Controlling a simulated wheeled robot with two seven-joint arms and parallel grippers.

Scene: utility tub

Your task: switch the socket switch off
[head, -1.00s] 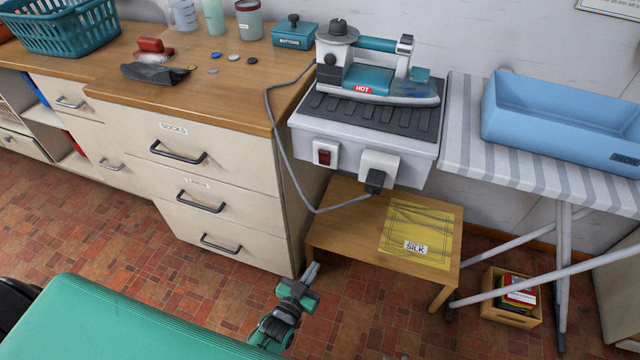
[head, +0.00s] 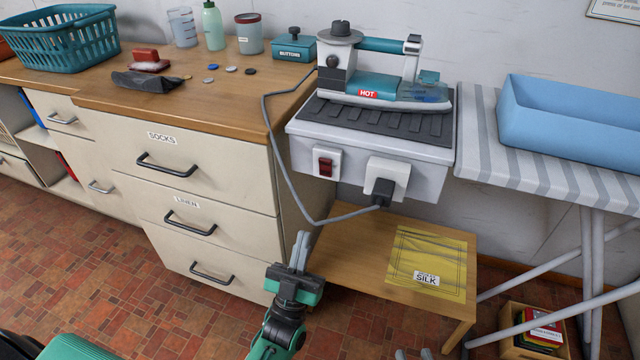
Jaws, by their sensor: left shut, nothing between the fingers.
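The socket switch (head: 326,167) is a red rocker in a white plate on the front of the grey iron stand (head: 420,170). Whether it is on or off is too small to tell. Beside it, a black plug (head: 382,192) sits in the white socket (head: 386,171). My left gripper (head: 301,240) is shut and empty, fingers pointing up, below the switch and in front of the drawers in the picture. It touches nothing that I can see. Two grey fingertips, apart, show at the bottom edge; they look like my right gripper (head: 413,354), the rest cut off.
The iron (head: 385,85), labelled HOT, stands on the stand; its grey cord (head: 279,165) loops down left of the switch to the plug. A low wooden table (head: 350,250) with a yellow SILK packet (head: 428,262) is below. An ironing board (head: 478,140) stands right.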

